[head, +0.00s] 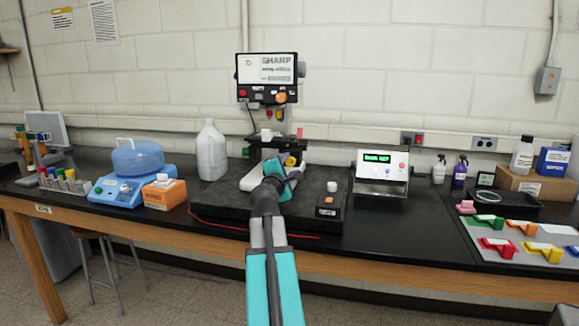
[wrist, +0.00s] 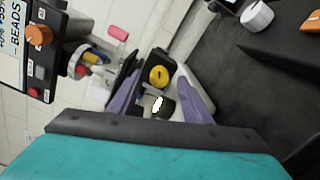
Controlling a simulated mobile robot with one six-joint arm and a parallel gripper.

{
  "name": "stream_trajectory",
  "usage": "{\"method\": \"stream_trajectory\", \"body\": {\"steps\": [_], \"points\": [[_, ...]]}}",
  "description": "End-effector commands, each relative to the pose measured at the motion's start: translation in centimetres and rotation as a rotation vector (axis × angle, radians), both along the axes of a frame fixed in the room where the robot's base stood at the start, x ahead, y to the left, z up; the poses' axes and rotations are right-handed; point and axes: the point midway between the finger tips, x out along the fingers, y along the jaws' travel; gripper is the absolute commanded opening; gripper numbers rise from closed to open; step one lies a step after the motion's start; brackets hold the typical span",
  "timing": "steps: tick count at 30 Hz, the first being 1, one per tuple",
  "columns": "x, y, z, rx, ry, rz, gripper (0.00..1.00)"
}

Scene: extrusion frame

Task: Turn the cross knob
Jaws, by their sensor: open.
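A round yellow knob (wrist: 158,76) with a dark mark in its middle shows in the wrist view, on a dark block between my fingers; whether it is cross-shaped is too small to tell. In the head view a small yellow part (head: 290,161) shows just beyond my wrist, on the bench device (head: 256,178). My gripper (wrist: 160,72) is open and empty, its two purple-grey fingers spread either side of the yellow knob. I cannot see contact. In the head view my wrist hides much of the device and the fingers.
A control box (head: 267,68) with an orange knob (head: 281,97) stands behind on a post. A white jug (head: 211,150) and blue-topped machine (head: 134,172) are left. A display box (head: 382,172) is right. A small white cap (head: 332,186) sits on the dark base.

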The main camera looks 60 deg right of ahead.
Motion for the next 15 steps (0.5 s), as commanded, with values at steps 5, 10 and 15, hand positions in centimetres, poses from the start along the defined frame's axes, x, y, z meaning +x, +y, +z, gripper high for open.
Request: {"method": "stream_trajectory", "body": {"steps": [5, 10, 15], "points": [[-0.7, 2.0, -0.1, -0.001, 0.0, 0.001, 0.45], [-1.2, 3.7, -0.1, -0.001, 0.0, 0.001, 0.45], [-1.7, 5.4, 0.0, -0.001, 0.0, 0.002, 0.45]]}}
